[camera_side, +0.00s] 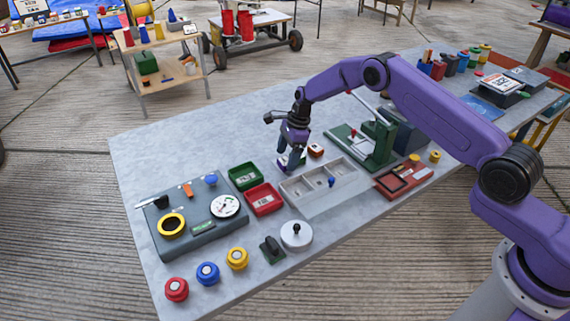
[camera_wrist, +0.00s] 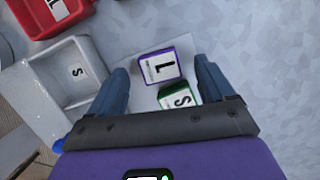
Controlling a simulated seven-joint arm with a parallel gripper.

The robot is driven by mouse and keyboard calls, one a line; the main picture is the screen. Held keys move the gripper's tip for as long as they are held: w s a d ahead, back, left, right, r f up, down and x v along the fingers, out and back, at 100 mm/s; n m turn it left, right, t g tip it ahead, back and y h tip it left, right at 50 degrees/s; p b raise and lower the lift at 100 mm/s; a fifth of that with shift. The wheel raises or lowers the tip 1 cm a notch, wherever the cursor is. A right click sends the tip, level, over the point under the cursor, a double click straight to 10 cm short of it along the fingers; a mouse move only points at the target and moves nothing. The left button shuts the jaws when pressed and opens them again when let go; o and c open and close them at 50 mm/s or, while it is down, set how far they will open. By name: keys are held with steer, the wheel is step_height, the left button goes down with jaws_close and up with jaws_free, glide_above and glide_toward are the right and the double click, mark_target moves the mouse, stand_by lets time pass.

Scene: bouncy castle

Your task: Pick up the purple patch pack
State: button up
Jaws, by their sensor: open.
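The purple patch pack (camera_wrist: 160,67) has a white label with a black mark like an L or a 1. In the wrist view it lies between the two fingertips, with a gap on each side. A green pack (camera_wrist: 179,98) marked S lies just beside it, closer to my palm. My gripper (camera_wrist: 161,66) is open, with blue-grey fingers, and holds nothing. In the side view my gripper (camera_side: 290,162) points down, low over the table behind the grey compartment tray. There the packs are mostly hidden by the fingers.
The grey compartment tray (camera_side: 345,187) stands close in front, with a blue-knobbed part on it. A red-and-white pack (camera_side: 315,150) lies right of my gripper. Green (camera_side: 244,176) and red (camera_side: 264,199) bins stand to the left. A green press (camera_side: 372,148) stands to the right.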

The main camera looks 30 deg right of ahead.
steer(key=shift+x, duration=0.8)
steer(key=c, duration=1.2)
steer(key=shift+r, duration=0.15)
steer(key=shift+r, duration=0.55)
steer(key=s+d+r, duration=0.2)
steer(key=s+r, duration=1.2)
steer(key=r, duration=0.1)
steer(key=shift+d+r, duration=0.2)
steer(key=shift+r, duration=0.15)
